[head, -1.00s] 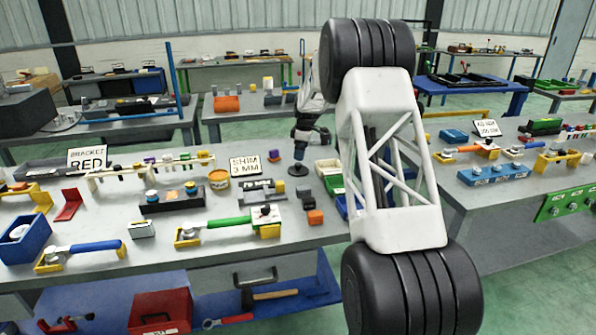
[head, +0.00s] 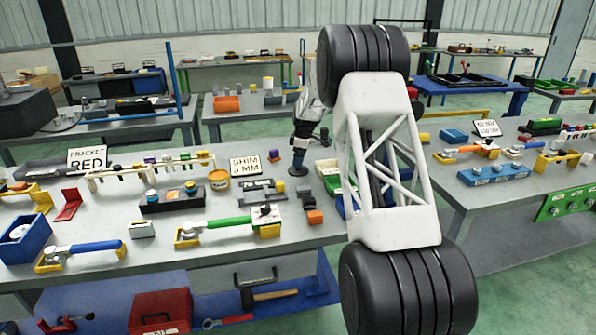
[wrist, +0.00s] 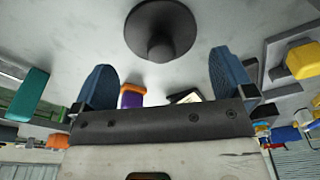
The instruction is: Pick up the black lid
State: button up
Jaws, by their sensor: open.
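The black lid (head: 298,170) lies on the grey workbench, to the right of the SHIM 3 MM sign. In the wrist view the lid (wrist: 160,28) is a dark round disc with a knob at its middle. My gripper (wrist: 163,75) shows two blue fingers spread apart, with nothing between them. The lid lies beyond the fingertips, roughly centred across the gap. In the head view my gripper (head: 299,153) is just above the lid, and its fingers are too small there to judge any contact.
Green and pale bins (head: 328,174) stand right of the lid. The SHIM 3 MM sign (head: 245,165) and a yellow tub (head: 219,180) stand left. Bare bench surrounds the lid closely.

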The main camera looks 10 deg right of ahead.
jog(key=shift+w+a+f, duration=0.1)
jog(key=shift+a+f, duration=0.1)
jog(key=shift+f, duration=1)
jog(key=shift+a+f, duration=0.15)
jog(key=shift+f, duration=1)
jog(key=shift+c, duration=0.2)
jog(key=c, duration=0.6)
jog(key=shift+r, duration=0.1)
jog(key=shift+r, duration=4.9)
